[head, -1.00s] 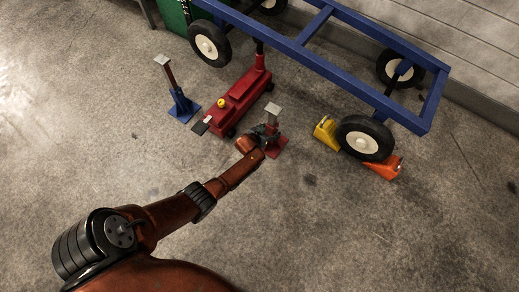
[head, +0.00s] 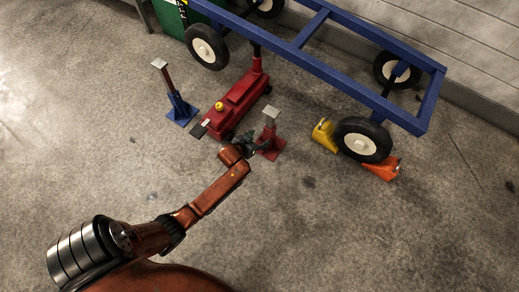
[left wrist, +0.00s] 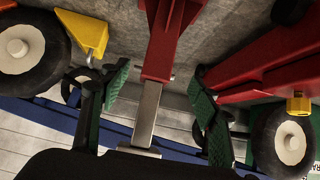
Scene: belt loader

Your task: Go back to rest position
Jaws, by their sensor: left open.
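My left gripper (head: 253,143) is open and empty, just left of the red jack stand (head: 270,138) in the head view. The stand is upright on the floor with a pale metal top. In the left wrist view the red stand's post (left wrist: 158,55) shows upside down between the two open green-padded fingers (left wrist: 160,88), with visible room on both sides. I cannot tell how deep the post sits between them. My right gripper is not in view.
A red floor jack (head: 235,103) stands behind my left gripper, under the edge of the blue cart frame (head: 350,82). A blue jack stand (head: 180,103) is at left. Yellow (head: 325,134) and orange (head: 383,168) chocks flank a wheel (head: 362,140). Nearer floor is clear.

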